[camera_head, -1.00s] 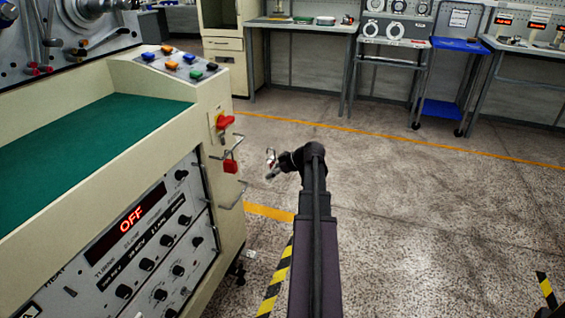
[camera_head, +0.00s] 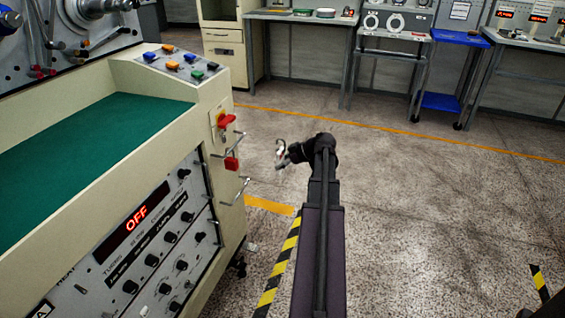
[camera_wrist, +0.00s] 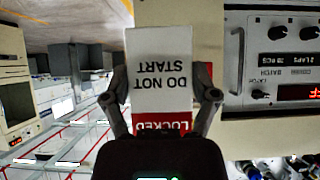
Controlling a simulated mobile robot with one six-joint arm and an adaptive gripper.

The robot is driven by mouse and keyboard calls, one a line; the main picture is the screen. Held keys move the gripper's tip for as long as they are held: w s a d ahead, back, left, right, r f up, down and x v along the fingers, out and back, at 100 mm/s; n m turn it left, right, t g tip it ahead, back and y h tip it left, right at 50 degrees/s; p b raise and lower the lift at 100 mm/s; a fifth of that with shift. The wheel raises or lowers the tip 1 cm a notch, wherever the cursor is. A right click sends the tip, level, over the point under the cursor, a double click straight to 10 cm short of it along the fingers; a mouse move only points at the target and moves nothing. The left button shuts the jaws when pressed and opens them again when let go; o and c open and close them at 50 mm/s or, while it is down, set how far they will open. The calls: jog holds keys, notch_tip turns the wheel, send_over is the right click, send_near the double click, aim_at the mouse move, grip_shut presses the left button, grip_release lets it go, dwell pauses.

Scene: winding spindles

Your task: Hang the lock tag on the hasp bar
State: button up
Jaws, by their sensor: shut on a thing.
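My gripper (camera_wrist: 163,86) is shut on the lock tag (camera_wrist: 160,60), a white card with a red band. Its words "DO NOT START" and "LOCKED" appear upside down in the wrist view. In the head view my gripper (camera_head: 281,158) is over the floor, right of the machine's side panel and apart from it. The tag is too small there to make out clearly. Two metal bars stick out of that panel, an upper bar (camera_head: 236,143) close to a red padlock (camera_head: 232,163) and a lower one (camera_head: 238,192) with an upturned end. I cannot tell which is the hasp bar.
A red rotary switch (camera_head: 226,121) sits above the bars on the cream machine (camera_head: 152,88). Its display (camera_head: 134,206) reads OFF. Open floor (camera_head: 400,190) lies to the right. Workbenches and a blue cart (camera_head: 440,102) stand at the back.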

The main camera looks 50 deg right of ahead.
jog(key=shift+w, duration=0.15)
jog(key=w+a+f+b, duration=0.1)
jog(key=w+a, duration=0.2)
jog(key=w, duration=0.4)
jog(key=w+a, duration=0.3)
jog(key=w, duration=0.4)
jog(key=shift+w+f+b, duration=0.15)
jog(key=shift+f+b, duration=0.2)
dwell(1.4)
dwell(0.4)
jog(key=o, duration=0.9)
jog(key=shift+a, duration=0.2)
